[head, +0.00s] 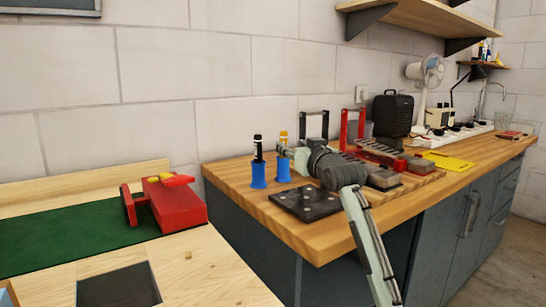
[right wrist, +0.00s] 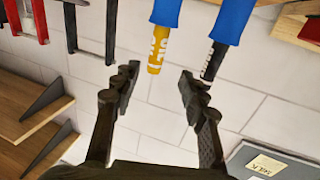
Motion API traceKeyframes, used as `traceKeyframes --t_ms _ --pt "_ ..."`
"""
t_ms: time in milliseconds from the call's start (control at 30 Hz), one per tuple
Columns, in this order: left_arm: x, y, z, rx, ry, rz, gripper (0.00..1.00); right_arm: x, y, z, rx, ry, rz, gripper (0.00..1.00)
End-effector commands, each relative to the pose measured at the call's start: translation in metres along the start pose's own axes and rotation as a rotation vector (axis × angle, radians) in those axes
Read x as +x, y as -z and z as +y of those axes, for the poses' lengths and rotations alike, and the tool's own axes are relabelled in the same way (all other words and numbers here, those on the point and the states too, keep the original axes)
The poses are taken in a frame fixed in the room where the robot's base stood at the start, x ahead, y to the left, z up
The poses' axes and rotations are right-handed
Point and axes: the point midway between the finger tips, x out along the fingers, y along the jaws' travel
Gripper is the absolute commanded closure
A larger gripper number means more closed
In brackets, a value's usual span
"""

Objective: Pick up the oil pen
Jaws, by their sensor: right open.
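The oil pen is yellow (head: 283,136) and stands upright in a blue holder (head: 283,172) on the wooden bench. In the right wrist view, which looks upside down, the yellow pen (right wrist: 158,52) hangs from its blue holder (right wrist: 166,12) and bears lettering. My right gripper (head: 290,151) is close to the yellow pen at its right. Its open, empty fingers (right wrist: 160,72) point toward that pen, which lies between the finger lines in the picture. I cannot tell whether they touch it. My left gripper is not in view.
A black and white pen (head: 258,148) stands in a second blue holder (head: 258,176) just left. A dark plate with holes (head: 305,203) lies in front. Red tools (head: 375,152) and a black case (head: 392,115) stand farther right. A red block (head: 178,206) sits on a green mat (head: 60,240).

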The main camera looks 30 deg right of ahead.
Motion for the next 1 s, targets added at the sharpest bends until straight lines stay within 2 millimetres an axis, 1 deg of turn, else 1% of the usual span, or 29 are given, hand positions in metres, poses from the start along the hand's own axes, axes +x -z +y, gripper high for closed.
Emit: traceKeyframes --t_ms 67,167,367,600,700,800,967,1000 --pt "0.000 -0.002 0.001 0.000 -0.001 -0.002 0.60 0.001 0.001 0.000 0.000 0.000 0.001 0.57" --pt "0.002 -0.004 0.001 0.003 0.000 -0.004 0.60 0.007 0.001 0.000 0.000 0.000 0.002 0.57" --pt "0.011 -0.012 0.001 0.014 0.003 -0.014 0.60 0.030 0.000 0.001 0.001 0.000 0.001 0.57" --pt "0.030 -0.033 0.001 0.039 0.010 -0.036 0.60 0.065 -0.003 0.006 0.001 0.000 0.001 0.57" --pt "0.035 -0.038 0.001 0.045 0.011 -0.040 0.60 0.074 -0.003 0.006 -0.001 0.000 0.003 0.57" --pt "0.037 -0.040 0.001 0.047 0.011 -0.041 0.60 0.078 -0.004 0.006 -0.001 0.000 0.002 0.57" --pt "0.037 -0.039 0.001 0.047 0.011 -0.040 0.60 0.078 -0.005 0.006 -0.001 0.000 0.002 0.57" --pt "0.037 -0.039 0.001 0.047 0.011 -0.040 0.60 0.078 -0.005 0.006 -0.001 0.000 0.002 0.59"
